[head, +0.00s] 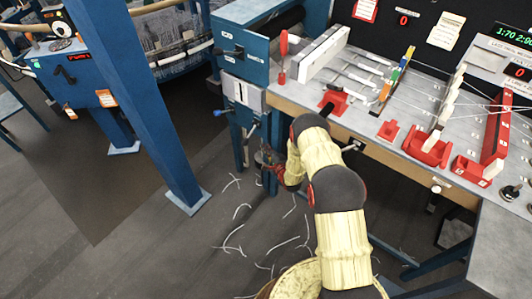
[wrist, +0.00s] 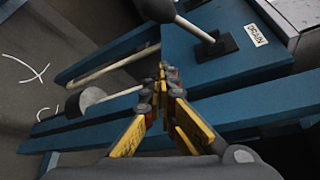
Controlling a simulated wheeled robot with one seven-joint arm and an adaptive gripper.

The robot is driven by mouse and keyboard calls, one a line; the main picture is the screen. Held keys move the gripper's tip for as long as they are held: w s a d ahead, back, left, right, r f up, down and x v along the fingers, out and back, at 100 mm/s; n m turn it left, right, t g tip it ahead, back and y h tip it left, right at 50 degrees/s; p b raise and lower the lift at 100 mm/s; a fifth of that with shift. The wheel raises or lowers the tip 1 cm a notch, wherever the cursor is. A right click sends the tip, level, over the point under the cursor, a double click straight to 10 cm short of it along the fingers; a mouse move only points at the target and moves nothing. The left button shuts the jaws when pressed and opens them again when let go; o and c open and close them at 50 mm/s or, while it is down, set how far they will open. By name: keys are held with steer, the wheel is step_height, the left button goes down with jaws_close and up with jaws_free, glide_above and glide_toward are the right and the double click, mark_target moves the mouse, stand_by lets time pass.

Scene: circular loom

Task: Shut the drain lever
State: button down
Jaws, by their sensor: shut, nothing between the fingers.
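The drain lever (wrist: 193,27) shows at the top of the wrist view: a pale rod running from a black base to a dark knob at upper left. A white label (wrist: 256,35) reading DRAIN is beside its base on a blue panel. My gripper (wrist: 163,72) is shut and empty, its fingertips below and left of the lever's base, apart from the rod in the picture. In the head view my gripper (head: 268,158) is low beside the loom's blue leg; I cannot clearly make out the drain lever there.
Another pale rod with a grey round end (wrist: 92,97) lies left of my fingers. Blue frame bars (wrist: 100,127) run close below. The loom table (head: 290,100) stands above my gripper. A blue post (head: 160,100) is to the left. White thread scraps (head: 235,238) litter the floor.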

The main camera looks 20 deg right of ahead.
mark_target(249, 136)
steer(key=w+a, duration=0.1)
steer(key=w+a+b, duration=0.2)
steer(key=a, duration=0.1)
steer(key=shift+w+r, duration=0.1)
steer(key=shift+r, duration=0.2)
steer(key=shift+a+r, duration=0.1)
stand_by(0.4)
steer(key=shift+a+r+m, duration=0.15)
steer(key=shift+m, duration=0.15)
